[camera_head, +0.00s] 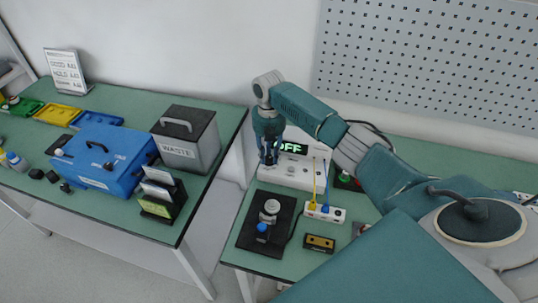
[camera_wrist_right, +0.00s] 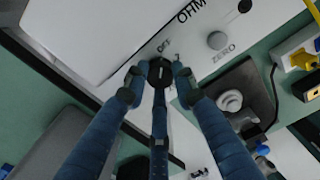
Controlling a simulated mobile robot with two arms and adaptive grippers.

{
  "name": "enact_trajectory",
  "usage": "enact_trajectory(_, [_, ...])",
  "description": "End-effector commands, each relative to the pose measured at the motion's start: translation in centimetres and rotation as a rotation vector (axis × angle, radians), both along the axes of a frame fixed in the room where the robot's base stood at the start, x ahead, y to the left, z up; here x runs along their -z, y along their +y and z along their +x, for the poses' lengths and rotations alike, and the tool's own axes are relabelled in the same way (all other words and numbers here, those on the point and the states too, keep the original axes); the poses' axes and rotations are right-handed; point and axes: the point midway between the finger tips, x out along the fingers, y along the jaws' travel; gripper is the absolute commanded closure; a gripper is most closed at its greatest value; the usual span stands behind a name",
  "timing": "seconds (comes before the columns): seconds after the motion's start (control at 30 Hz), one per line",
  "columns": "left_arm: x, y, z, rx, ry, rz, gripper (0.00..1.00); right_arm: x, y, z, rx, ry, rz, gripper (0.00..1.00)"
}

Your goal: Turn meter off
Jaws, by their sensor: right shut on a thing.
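The white meter (camera_head: 290,172) stands at the back of the right table, and its display (camera_head: 291,148) reads OFF in green. My right gripper (camera_head: 268,155) reaches down to the left part of its front. In the wrist view, the fingers of my right gripper (camera_wrist_right: 158,80) are closed around a black rotary knob (camera_wrist_right: 160,68) on the meter's panel (camera_wrist_right: 110,35). An OFF mark is printed beside the knob. A grey round ZERO button (camera_wrist_right: 217,40) sits to the right of it. The knob's pointer is hard to read. My left gripper is not in view.
A dark plate (camera_head: 246,237) with a stator-like part stands in front of the meter. A white connector block (camera_head: 325,213) with yellow and blue plugs is to its right. The left table holds a blue box (camera_head: 122,178) and a grey waste bin (camera_head: 207,150).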

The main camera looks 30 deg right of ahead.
Motion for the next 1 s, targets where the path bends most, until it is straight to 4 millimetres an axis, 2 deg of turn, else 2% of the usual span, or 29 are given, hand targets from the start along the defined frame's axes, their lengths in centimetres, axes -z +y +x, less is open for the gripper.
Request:
enact_trajectory(0.57, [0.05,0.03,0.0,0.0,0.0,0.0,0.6,-0.14,-0.02,0.1,-0.037,-0.003,-0.001,1.0])
enact_trajectory(0.6, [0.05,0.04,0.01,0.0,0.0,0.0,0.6,-0.14,-0.02,0.1,-0.037,-0.003,-0.001,0.72])
enact_trajectory(0.63, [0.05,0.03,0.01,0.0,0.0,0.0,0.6,-0.14,-0.02,0.1,-0.037,-0.003,-0.001,0.66])
enact_trajectory(1.0, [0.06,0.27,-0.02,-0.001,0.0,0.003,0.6,-0.51,-0.03,0.1,-0.036,-0.003,-0.001,0.66])
